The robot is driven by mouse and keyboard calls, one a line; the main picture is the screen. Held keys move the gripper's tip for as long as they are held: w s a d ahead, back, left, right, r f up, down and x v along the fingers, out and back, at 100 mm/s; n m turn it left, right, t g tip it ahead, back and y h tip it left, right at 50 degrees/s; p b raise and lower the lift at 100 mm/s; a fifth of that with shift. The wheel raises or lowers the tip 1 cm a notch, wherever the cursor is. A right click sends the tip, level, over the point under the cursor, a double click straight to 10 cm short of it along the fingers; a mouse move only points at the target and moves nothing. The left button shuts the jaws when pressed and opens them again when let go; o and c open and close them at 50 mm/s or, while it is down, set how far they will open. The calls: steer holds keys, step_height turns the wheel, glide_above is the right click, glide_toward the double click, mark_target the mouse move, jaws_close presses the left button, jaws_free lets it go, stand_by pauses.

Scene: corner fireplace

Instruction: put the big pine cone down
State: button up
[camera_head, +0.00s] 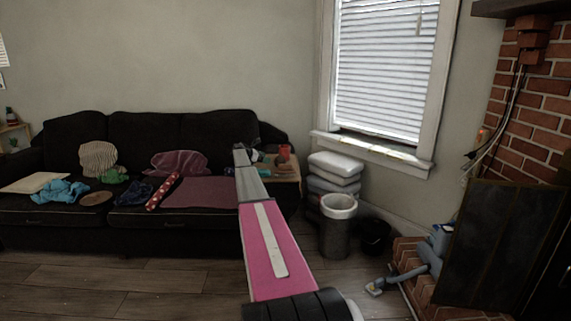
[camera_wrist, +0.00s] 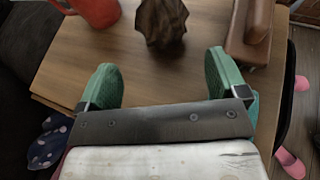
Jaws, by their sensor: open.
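The big pine cone (camera_wrist: 162,22), dark brown, sits on the wooden side table (camera_wrist: 135,75) at the top of the wrist view, partly cut off by the frame edge. My gripper (camera_wrist: 163,80) is open, its two green fingertips wide apart over the table. The pine cone lies beyond the fingertips and between their lines, with a visible gap and nothing held. In the head view my arm reaches to the side table (camera_head: 290,172) at the sofa's right end; I cannot make out the pine cone there.
A red mug (camera_wrist: 96,10) stands left of the pine cone. A brown wooden object (camera_wrist: 240,40) lies to its right. In the head view, a dark sofa (camera_head: 150,130) holds clothes and cushions. A bin (camera_head: 338,225) and stacked containers (camera_head: 334,170) stand right of the table.

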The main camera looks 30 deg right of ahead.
mark_target(280, 161)
steer(key=shift+x, duration=0.75)
steer(key=x, duration=0.3)
steer(key=shift+d, duration=0.3)
steer(key=shift+x, duration=3.1)
steer(key=shift+s+f, duration=0.1)
steer(key=shift+s, duration=0.05)
steer(key=c, duration=1.1)
